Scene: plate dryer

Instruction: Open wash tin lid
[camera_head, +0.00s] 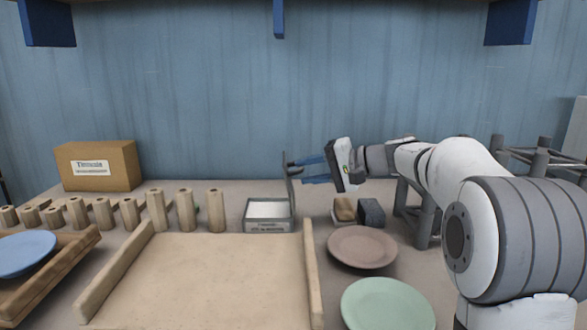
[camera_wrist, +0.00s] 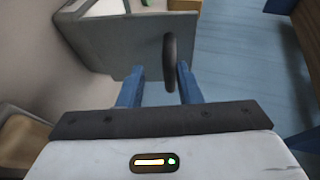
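The wash tin (camera_head: 268,226) is a small grey box with a label on its front, standing at the back middle of the table. Its lid (camera_head: 289,190) stands about upright at the tin's right side, so the tin is open. In the wrist view the lid (camera_wrist: 110,45) is a grey panel with a dark handle (camera_wrist: 170,62) sticking out from it. My gripper (camera_head: 297,172) points left at the lid's outer face. In the wrist view its blue fingers (camera_wrist: 159,75) are apart, with the handle between them, closer to the right finger. A gap shows on the left.
A brown plate (camera_head: 362,247) and a green plate (camera_head: 388,305) lie at the front right. Two small blocks (camera_head: 371,212) sit below my gripper. A wooden-edged board (camera_head: 210,275) fills the middle. Wooden pegs (camera_head: 186,210), a box (camera_head: 97,166) and a blue plate (camera_head: 25,254) are left.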

